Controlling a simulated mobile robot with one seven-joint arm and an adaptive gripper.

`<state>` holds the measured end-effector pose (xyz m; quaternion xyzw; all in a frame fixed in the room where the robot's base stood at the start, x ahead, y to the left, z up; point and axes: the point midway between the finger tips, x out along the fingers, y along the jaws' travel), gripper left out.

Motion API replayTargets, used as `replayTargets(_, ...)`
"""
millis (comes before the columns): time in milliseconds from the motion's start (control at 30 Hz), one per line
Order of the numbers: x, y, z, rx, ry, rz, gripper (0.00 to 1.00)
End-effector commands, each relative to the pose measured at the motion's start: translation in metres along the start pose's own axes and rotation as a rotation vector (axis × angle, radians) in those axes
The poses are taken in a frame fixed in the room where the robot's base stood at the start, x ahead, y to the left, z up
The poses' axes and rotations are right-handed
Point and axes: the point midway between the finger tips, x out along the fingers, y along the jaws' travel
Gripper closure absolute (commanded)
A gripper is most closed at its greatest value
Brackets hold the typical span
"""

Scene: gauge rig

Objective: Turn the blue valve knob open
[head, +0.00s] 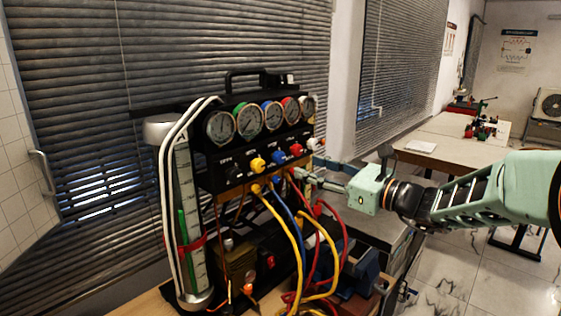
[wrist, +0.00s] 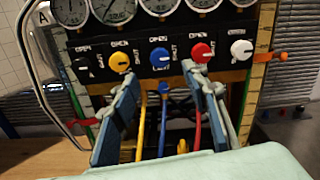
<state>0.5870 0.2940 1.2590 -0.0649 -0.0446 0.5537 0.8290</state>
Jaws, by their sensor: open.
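The blue valve knob (head: 278,156) sits in the middle of a row of knobs on the black front panel of the gauge rig. In the wrist view the blue knob (wrist: 160,58) is above and between my gripper's fingers, with a pale pointer mark across its face. OPEN and SHUT labels are printed around it. My gripper (head: 308,180) comes in from the right, in front of the panel. In the wrist view my gripper (wrist: 163,108) has its two blue-padded fingers wide apart, with nothing held. The fingers appear apart from the blue knob.
A yellow knob (wrist: 120,61) and a red knob (wrist: 201,52) flank the blue one; black (wrist: 84,68) and white (wrist: 241,50) knobs are at the ends. Gauges (head: 248,121) sit above. Yellow, blue and red hoses (head: 284,222) hang below. A worktable (head: 445,140) stands behind right.

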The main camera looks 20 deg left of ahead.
Motion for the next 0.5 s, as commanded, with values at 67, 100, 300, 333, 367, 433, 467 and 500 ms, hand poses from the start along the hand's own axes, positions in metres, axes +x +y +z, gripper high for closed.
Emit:
replayTargets(67, 0.008, 0.000, 0.002, -0.001, -0.004, 0.002, 0.58)
replayTargets(100, 0.014, 0.001, 0.002, 0.000, -0.003, 0.003, 0.58)
replayTargets(300, 0.051, 0.001, 0.002, 0.001, -0.001, 0.004, 0.58)
replayTargets(333, 0.057, 0.002, 0.001, 0.002, 0.000, 0.004, 0.58)
replayTargets(367, 0.063, 0.001, 0.002, 0.002, -0.001, 0.004, 0.58)
replayTargets(433, 0.075, 0.001, 0.001, 0.002, 0.000, 0.004, 0.58)
replayTargets(467, 0.080, 0.001, 0.001, 0.001, 0.000, 0.004, 0.58)
replayTargets(500, 0.086, 0.001, 0.001, 0.001, 0.000, 0.003, 0.58)
